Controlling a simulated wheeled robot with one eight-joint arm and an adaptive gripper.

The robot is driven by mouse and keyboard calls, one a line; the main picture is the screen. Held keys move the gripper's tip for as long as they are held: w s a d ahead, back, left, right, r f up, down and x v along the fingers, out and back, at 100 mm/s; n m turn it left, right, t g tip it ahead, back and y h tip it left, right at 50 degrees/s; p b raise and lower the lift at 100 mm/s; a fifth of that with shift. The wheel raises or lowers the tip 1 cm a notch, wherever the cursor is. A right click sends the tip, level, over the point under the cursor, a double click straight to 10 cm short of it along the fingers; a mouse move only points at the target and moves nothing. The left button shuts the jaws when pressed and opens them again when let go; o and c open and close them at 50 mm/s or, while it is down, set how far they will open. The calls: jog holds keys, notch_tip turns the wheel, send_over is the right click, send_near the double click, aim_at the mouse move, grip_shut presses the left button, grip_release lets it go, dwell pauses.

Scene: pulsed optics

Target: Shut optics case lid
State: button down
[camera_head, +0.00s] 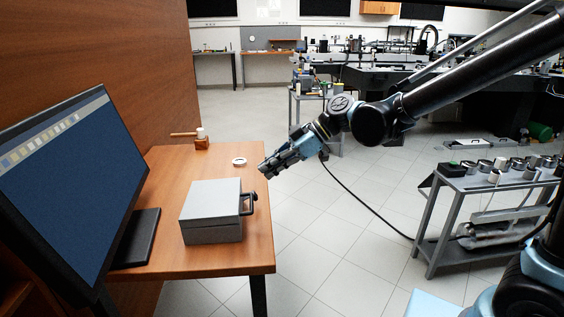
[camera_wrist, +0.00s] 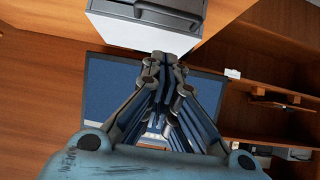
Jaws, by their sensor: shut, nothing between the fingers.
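The optics case (camera_head: 212,207) is a grey box on the wooden desk, with a dark handle (camera_head: 249,200) on its right side in the head view. Its lid lies flat on top and looks closed; I cannot tell whether a thin gap remains. In the wrist view the case (camera_wrist: 140,34) is at the top, with its handle at the upper edge. My gripper (camera_head: 264,171) is shut and empty. It is above the desk's right edge, behind and to the right of the case, apart from it. The closed fingertips (camera_wrist: 164,58) show in the wrist view below the case.
A large monitor (camera_head: 72,185) stands on the left of the desk (camera_head: 160,270). A white ring (camera_head: 239,161) and a small wooden item (camera_head: 201,141) lie behind the case. A grey cart (camera_head: 470,185) with several parts stands at right.

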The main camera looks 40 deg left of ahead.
aim_at(239, 201)
jog(key=s+a+f, duration=0.1)
jog(key=f, duration=0.1)
jog(key=s+a+f, duration=0.1)
jog(key=f, duration=0.1)
jog(key=s+a+f, duration=0.1)
jog(key=f, duration=0.1)
jog(key=shift+a+f, duration=0.15)
jog(key=shift+f, duration=0.2)
